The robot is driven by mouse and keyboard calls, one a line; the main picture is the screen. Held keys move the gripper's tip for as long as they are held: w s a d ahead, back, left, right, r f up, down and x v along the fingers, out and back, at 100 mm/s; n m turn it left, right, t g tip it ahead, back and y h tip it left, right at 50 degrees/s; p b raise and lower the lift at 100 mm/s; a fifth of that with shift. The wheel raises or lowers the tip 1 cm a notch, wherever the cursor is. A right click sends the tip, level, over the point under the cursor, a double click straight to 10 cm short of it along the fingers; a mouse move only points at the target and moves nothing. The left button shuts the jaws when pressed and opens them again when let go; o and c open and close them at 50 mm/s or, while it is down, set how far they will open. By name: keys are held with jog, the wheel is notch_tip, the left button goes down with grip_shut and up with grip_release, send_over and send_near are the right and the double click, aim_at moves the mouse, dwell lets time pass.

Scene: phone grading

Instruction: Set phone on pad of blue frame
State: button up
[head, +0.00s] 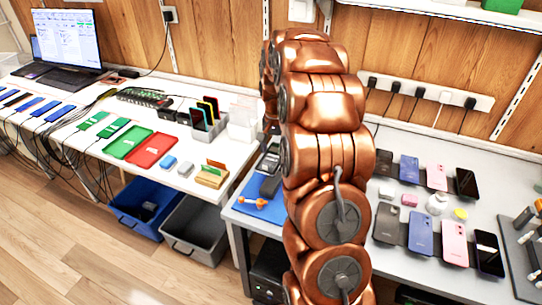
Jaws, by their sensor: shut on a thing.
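Several narrow blue frames lie in a row at the left of the white table, with cables running from them; the nearest to the green ones is a blue frame (60,113). Their pads are too small to make out. Several phones lie in two rows on the right-hand grey table, among them a blue phone (420,232), a pink phone (454,243) and a black phone (489,253). I cannot tell which phone the task means. My copper arm fills the middle of the view. My gripper is hidden behind it, so anything it holds is hidden too.
Green frames (93,121), a green tray (128,142) and a red tray (153,151) lie right of the blue frames. A rack (207,127) holds upright cards or phones. A laptop (66,43) stands at the back left. Blue and grey bins (193,238) stand below.

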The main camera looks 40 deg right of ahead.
aim_at(275, 151)
jog(key=shift+w+d+f+b, duration=0.1)
jog(key=shift+w+f+b, duration=0.15)
jog(key=shift+f, duration=0.25)
jog(key=shift+w+f+b, duration=0.15)
jog(key=shift+f+b, duration=0.1)
jog(key=shift+f, duration=0.25)
jog(key=shift+d+f, duration=0.1)
jog(key=shift+f, duration=0.55)
jog(key=shift+s+f, duration=0.1)
jog(key=shift+f, duration=1.95)
jog(key=shift+f+b, duration=0.7)
jog(key=shift+f, duration=0.45)
jog(key=shift+b, duration=0.45)
jog(key=shift+f+b, duration=0.4)
jog(key=shift+b, duration=0.1)
jog(key=o, duration=1.2)
